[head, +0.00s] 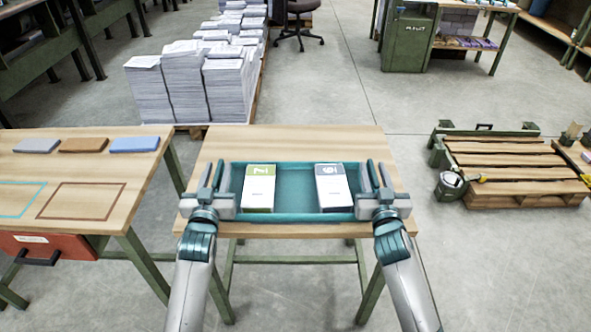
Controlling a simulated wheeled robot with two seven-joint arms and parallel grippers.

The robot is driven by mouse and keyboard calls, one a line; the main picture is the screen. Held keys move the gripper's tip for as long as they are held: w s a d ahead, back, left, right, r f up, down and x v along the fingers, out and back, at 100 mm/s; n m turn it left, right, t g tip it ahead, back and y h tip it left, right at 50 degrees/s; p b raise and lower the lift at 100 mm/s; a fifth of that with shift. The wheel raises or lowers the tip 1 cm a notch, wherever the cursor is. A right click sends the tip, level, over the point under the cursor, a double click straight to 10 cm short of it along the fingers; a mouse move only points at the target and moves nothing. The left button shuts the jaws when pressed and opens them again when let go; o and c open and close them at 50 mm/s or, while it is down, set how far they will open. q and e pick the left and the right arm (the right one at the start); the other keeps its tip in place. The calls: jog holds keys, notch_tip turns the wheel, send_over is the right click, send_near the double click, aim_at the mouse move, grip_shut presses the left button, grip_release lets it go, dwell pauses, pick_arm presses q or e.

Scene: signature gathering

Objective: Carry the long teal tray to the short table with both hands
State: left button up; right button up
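The long teal tray (297,217) is level over the wooden top of the table (300,143) straight ahead. I cannot tell whether it rests on the top or hangs just above it. Inside it are a white box with a green end (259,190) at the left and a white box with a dark grey end (332,188) at the right. My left gripper (211,177) is at the tray's left end and my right gripper (379,177) is at its right end. Their fingers point away from me; whether they clamp the tray's ends is unclear.
A wooden table (105,190) at the left bears grey, brown and blue blocks, with a red drawer (45,247) below.

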pick_arm(q)
jog(key=shift+s, duration=0.1)
jog(key=s, duration=1.2)
jog(key=shift+w, duration=0.1)
pick_arm(e)
jog(key=s, duration=1.2)
dwell(0.7)
